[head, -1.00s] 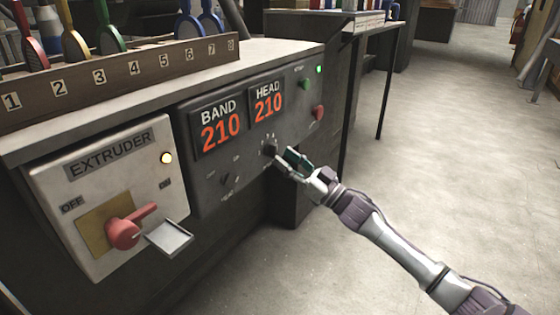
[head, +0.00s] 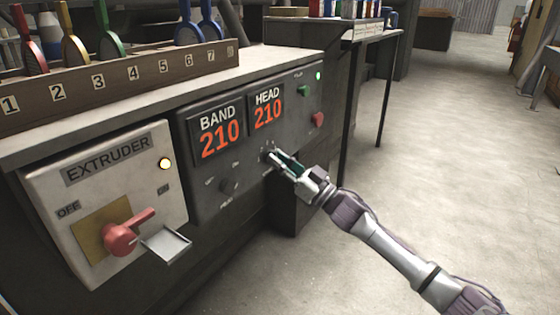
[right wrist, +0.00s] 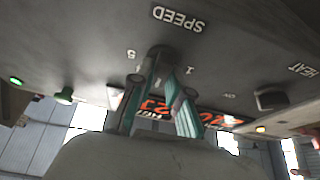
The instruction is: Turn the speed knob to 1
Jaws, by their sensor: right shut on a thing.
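The dark speed knob (right wrist: 158,58) is on the grey control panel under the label SPEED, between the marks 5 and 1 in the right wrist view. My right gripper (right wrist: 163,84) has its two green-lined fingers shut on this knob, one on each side. In the head view, the right gripper (head: 280,161) reaches the panel from the right and covers most of the knob. Which mark the knob points at cannot be made out. My left gripper is not in view.
The heat knob (head: 229,186) sits left of my gripper. Below the green light (head: 318,76) are a green button (head: 304,90) and a red button (head: 317,119). The EXTRUDER box with its red switch (head: 122,240) stands at left.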

